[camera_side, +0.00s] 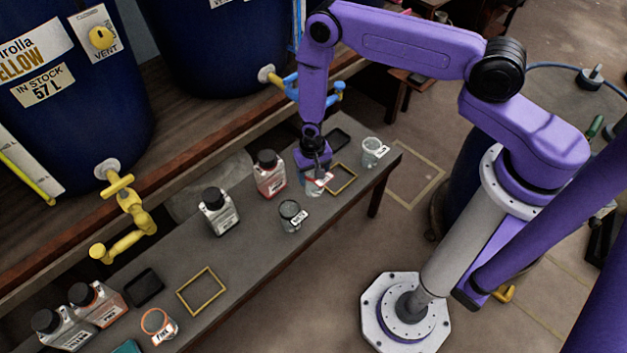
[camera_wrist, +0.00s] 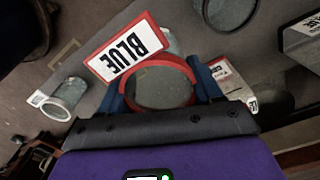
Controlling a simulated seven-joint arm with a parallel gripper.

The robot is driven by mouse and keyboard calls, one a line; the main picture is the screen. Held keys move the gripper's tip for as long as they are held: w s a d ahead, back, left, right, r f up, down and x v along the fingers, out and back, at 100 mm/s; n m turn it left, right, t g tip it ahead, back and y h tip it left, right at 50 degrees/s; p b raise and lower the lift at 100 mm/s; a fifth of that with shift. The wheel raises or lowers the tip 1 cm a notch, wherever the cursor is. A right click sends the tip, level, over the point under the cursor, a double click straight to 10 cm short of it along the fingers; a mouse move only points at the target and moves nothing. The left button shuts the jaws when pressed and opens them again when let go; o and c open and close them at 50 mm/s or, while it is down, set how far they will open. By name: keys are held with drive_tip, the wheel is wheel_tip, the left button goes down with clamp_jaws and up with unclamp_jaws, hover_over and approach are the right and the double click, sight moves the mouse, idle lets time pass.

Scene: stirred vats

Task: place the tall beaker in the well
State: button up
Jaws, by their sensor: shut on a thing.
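My gripper (camera_side: 315,163) is shut on a clear beaker (camera_side: 315,187) near the far end of the bench. In the wrist view this beaker (camera_wrist: 162,66) has a red rim and a tag reading BLUE, between my blue fingers (camera_wrist: 160,88). I cannot tell whether it touches the bench. Other beakers are a clear one (camera_side: 374,152) to its right, a dark-rimmed one (camera_side: 291,216) in front, and an orange-rimmed one (camera_side: 158,326) at the near end. I cannot tell which is the tall one. No well is clearly identifiable; yellow square frames (camera_side: 355,179) (camera_side: 223,286) mark the bench.
Dark-capped bottles (camera_side: 270,177) (camera_side: 219,213) stand left of my gripper, with more (camera_side: 98,303) at the near end. Dark square pads (camera_side: 340,127) (camera_side: 144,287) lie on the bench (camera_side: 245,262). Blue vats (camera_side: 75,110) with taps stand behind.

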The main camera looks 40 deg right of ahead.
drive_tip(key=shift+d+r, duration=0.25)
drive_tip(key=shift+d, duration=0.05)
drive_tip(key=w+d+f, duration=0.1)
drive_tip(key=w+d, duration=0.1)
drive_tip(key=d, duration=1)
drive_tip(key=shift+d+f, duration=0.2)
drive_tip(key=shift+f, duration=4)
drive_tip(key=shift+f, duration=0.1)
drive_tip(key=o, duration=1.1)
drive_tip(key=shift+c, duration=0.2)
wheel_tip(320, 180, up, 12)
drive_tip(key=shift+r, duration=0.2)
